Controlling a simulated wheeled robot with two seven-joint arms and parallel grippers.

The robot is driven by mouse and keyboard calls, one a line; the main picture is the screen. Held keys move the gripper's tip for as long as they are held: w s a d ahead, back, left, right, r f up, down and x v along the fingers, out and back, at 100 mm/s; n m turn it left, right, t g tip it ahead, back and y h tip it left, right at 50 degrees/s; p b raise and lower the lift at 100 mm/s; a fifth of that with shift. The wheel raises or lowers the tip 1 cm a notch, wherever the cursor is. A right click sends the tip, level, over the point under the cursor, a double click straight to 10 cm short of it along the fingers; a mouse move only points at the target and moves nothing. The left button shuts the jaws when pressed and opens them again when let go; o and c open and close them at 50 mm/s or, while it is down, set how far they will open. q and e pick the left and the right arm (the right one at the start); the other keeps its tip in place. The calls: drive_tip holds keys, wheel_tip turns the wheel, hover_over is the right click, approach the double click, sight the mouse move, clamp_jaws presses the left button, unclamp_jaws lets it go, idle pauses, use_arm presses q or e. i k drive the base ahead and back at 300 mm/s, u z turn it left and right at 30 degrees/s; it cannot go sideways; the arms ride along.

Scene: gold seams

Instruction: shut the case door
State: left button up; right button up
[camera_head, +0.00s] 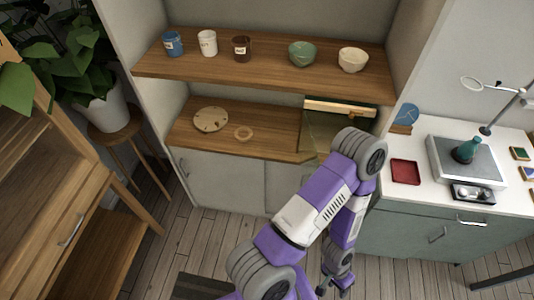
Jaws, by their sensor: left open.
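A glass-fronted case (318,130) with a pale wooden rail (340,107) along its top stands at the right end of the lower shelf. My arm covers its lower right part, and how far its door stands open is hard to tell. My left gripper (336,290) is at the bottom of the picture, pointing down over the floor, below and apart from the case. It is open, with nothing seen between its fingers. My right gripper is out of the picture.
The upper shelf (270,69) holds several cups and bowls.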

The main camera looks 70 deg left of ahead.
sight(308, 158)
drive_tip(key=u, duration=1.9)
drive_tip(key=i, duration=0.5)
drive_tip(key=z, duration=1.15)
drive_tip(key=k, duration=0.9)
drive_tip(key=u, duration=1.55)
drive_tip(key=i, duration=0.5)
